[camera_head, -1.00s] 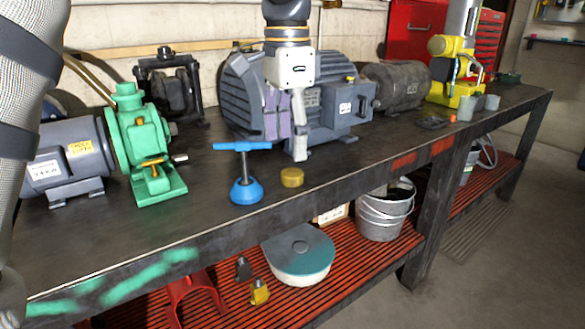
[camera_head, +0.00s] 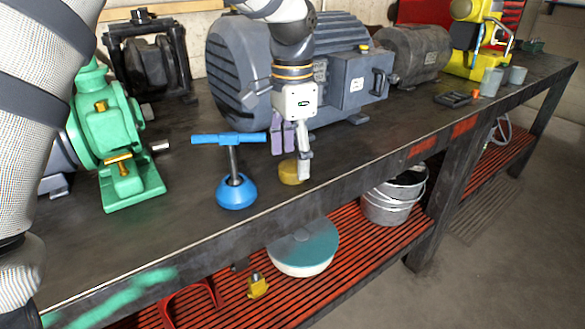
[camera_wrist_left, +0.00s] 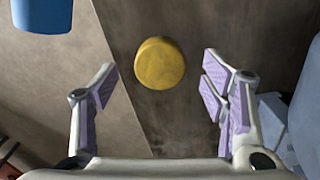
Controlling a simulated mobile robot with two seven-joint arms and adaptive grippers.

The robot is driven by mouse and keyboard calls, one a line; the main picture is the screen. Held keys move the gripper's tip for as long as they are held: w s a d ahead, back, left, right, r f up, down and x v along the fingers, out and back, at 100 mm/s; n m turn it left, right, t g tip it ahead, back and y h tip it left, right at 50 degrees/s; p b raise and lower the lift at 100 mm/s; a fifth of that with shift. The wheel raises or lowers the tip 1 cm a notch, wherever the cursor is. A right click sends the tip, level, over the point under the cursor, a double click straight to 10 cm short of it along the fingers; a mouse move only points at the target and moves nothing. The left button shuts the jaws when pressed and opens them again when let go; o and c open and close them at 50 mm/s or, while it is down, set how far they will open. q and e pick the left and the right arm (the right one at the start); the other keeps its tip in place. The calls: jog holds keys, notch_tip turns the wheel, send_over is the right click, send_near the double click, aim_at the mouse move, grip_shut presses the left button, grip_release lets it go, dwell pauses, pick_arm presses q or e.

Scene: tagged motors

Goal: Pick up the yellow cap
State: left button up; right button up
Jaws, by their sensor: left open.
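The yellow cap (camera_head: 288,173) is a short round disc on the dark workbench (camera_head: 190,235), near its front edge. My left gripper (camera_head: 291,157) is open, with its fingers pointing down just above and behind the cap. One finger hides the cap's right part in the head view. In the left wrist view the cap (camera_wrist_left: 160,63) lies between the two spread fingertips (camera_wrist_left: 157,82), slightly ahead of them, with clear space on both sides. The gripper holds nothing. My right gripper is not in view.
A blue T-handled tool (camera_head: 236,190) stands close left of the cap. A large grey motor (camera_head: 250,75) sits behind the gripper, and a green pump (camera_head: 110,140) is farther left. The bench top right of the cap is clear. Below is a red slatted shelf (camera_head: 350,240).

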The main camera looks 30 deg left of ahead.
pick_arm(q)
jog(key=shift+f, duration=0.95)
jog(key=c, duration=0.8)
jog(key=shift+c, duration=0.2)
